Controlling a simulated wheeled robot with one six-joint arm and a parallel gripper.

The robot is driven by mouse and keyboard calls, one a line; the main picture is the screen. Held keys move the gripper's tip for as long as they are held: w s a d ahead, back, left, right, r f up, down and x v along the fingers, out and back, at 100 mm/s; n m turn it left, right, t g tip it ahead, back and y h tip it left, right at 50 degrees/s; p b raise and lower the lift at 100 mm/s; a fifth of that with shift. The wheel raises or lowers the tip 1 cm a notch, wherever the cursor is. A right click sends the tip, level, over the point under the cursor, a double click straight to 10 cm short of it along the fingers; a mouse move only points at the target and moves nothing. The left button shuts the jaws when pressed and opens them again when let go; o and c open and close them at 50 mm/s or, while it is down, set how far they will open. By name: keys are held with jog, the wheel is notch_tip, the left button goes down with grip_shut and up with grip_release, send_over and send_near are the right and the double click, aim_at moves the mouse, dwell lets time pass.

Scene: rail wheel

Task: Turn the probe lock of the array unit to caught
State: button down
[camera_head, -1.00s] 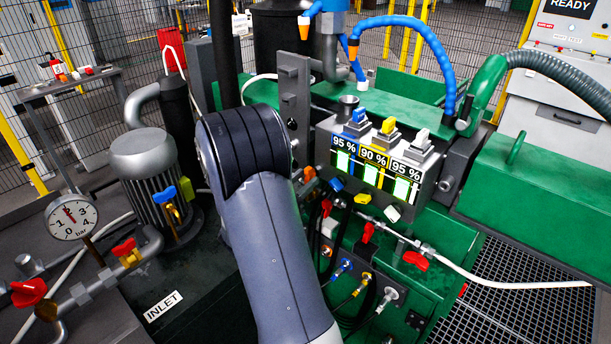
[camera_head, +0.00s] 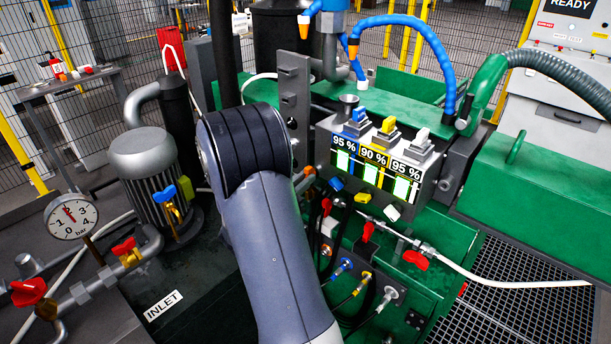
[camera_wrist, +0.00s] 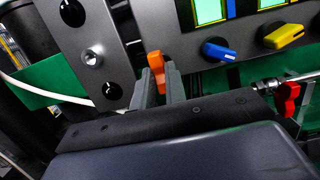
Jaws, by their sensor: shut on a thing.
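My gripper (camera_wrist: 158,88) is in the wrist view, with its two grey fingers shut on an orange lever (camera_wrist: 156,62). In the head view, the orange piece (camera_head: 307,172) shows just right of my arm, left of the display box (camera_head: 322,140). My gripper is hidden behind my arm there.
A blue knob (camera_wrist: 218,50) and a yellow knob (camera_wrist: 284,36) sit right of my gripper. A red valve handle (camera_wrist: 290,98) and hose lie at the right. Cables hang below the display box.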

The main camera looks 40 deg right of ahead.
jog(key=shift+r, duration=0.1)
jog(key=shift+n+t+p, duration=0.7)
jog(key=shift+n+p, duration=1.55)
jog(key=shift+n, duration=0.45)
jog(key=shift+s, duration=0.1)
